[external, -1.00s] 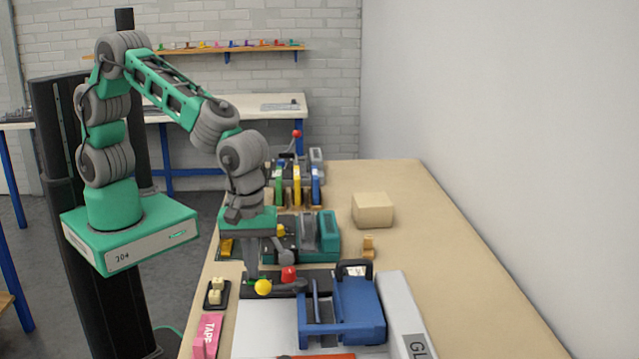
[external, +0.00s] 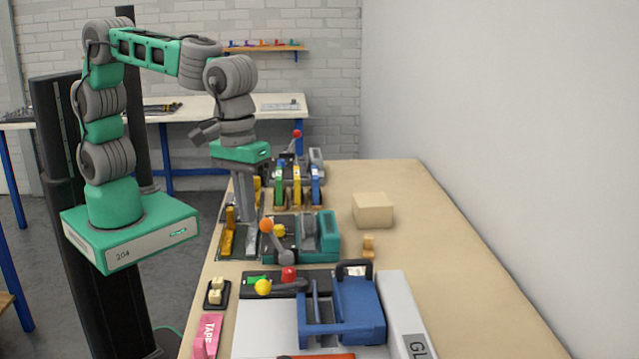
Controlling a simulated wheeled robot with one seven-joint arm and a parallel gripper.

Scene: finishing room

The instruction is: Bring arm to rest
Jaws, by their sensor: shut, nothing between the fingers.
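My gripper (external: 246,215) points straight down at the left side of the wooden bench (external: 420,245). Its fingers are shut with nothing between them. The arm is raised and bent, with the green wrist block above the fingers. The fingertips overlap the yellow-and-grey fixtures (external: 228,240) in the picture; I cannot tell whether they touch. The teal machine (external: 328,232) with an orange-knobbed lever (external: 266,226) stands just right of the gripper.
Nearer stands a blue machine (external: 345,310) with a yellow knob (external: 263,287). Behind are colored clamps (external: 297,188) and a red-knobbed lever (external: 297,134). A beige block (external: 373,210) sits right. A pink tape box (external: 207,335) lies at the front left. The bench's right side is largely clear.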

